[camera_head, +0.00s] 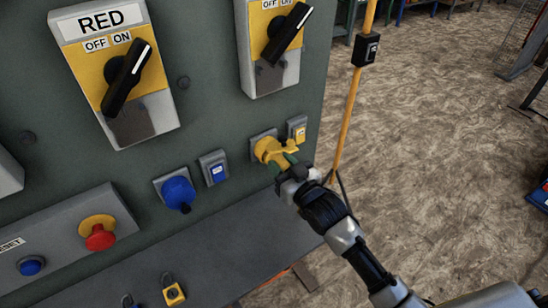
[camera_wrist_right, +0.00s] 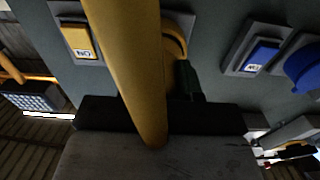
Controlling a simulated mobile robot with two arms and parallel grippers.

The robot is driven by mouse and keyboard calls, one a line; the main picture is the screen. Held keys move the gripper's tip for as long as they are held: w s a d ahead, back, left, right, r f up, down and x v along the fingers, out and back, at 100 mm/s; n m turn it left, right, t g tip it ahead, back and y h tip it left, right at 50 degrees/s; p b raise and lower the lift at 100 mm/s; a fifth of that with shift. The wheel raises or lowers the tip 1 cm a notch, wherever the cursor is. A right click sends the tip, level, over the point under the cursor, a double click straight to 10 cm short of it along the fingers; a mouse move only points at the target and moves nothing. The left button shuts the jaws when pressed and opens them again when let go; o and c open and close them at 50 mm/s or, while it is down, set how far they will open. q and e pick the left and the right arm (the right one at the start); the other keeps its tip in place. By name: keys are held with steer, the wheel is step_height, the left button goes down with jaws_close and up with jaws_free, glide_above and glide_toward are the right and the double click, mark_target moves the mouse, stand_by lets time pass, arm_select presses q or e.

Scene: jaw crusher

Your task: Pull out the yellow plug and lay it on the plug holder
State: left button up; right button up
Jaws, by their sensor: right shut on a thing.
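The yellow plug (camera_head: 270,150) is at its socket on the grey-green panel, beside a small yellow-labelled switch (camera_head: 298,130). My right gripper (camera_head: 288,163) is shut on the plug's yellow handle. In the right wrist view the handle (camera_wrist_right: 130,65) runs down between the dark jaws (camera_wrist_right: 155,115), and a round yellow part (camera_wrist_right: 176,42) shows behind it against the panel. I cannot tell how deep the plug sits. I cannot make out a plug holder. My left gripper is not in view.
Left of the plug are a blue switch (camera_head: 214,168), a blue plug (camera_head: 178,191) and a red stop button (camera_head: 99,235). Rotary switches (camera_head: 125,78) stick out above. A grey ledge (camera_head: 235,250) lies below. A yellow post (camera_head: 352,105) stands to the right; brown floor beyond is open.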

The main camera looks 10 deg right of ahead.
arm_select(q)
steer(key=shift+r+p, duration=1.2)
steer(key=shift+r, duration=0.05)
arm_select(e)
steer(key=shift+v, duration=2.6)
